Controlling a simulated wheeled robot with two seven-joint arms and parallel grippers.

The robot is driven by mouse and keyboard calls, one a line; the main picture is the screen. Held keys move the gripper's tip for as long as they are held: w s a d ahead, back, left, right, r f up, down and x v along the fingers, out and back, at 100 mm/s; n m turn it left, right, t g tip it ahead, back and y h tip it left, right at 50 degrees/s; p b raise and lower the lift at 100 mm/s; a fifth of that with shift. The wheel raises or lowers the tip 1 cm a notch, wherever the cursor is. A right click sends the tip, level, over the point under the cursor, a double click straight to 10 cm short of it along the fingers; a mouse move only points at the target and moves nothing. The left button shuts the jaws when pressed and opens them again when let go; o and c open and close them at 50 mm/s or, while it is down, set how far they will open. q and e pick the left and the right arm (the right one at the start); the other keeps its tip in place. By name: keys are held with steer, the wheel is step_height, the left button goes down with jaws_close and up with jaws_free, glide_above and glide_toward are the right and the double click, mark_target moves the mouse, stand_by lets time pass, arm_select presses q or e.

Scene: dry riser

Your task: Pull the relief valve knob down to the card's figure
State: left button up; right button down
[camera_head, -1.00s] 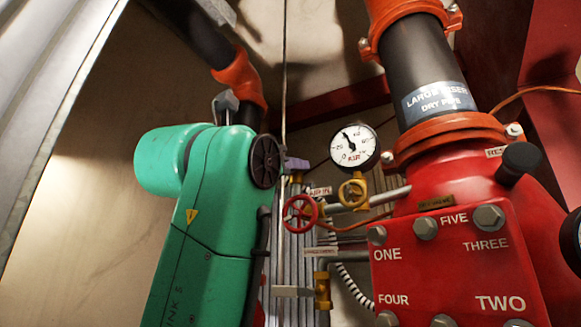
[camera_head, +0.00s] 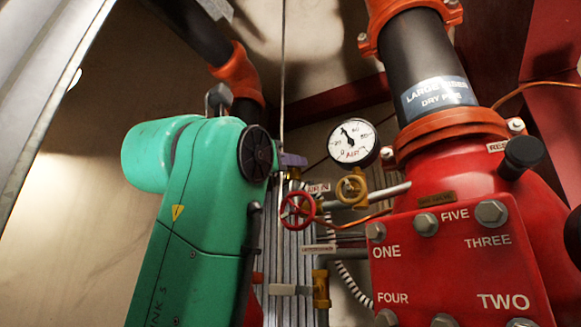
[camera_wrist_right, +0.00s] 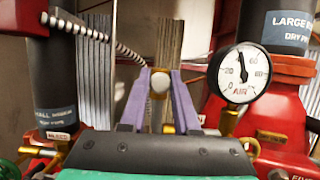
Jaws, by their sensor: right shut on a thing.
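My right gripper (camera_head: 293,160) shows at the end of the green arm in the head view, as a small purple fingertip. In the wrist view both purple fingers of this gripper (camera_wrist_right: 160,85) are shut on a pale round knob (camera_wrist_right: 159,82). Brass shows below the knob (camera_wrist_right: 168,128). The air gauge (camera_head: 353,143) has its needle near 40, left of upright; it also shows in the wrist view (camera_wrist_right: 239,72). I cannot make out a card with a figure. My left gripper is not in view.
A red handwheel (camera_head: 298,210) and a brass valve (camera_head: 352,187) sit right of my arm, close to the fingers. The big red valve body (camera_head: 440,250) with numbered bolts fills the right. A ribbed hose (camera_wrist_right: 95,32) runs behind the fingers in the wrist view.

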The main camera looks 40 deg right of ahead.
steer(key=shift+s+a, duration=0.2)
steer(key=shift+a, duration=0.45)
stand_by(1.3)
steer(key=shift+s+a, duration=0.15)
steer(key=shift+a, duration=0.25)
steer(key=shift+r, duration=0.15)
stand_by(0.8)
stand_by(3.5)
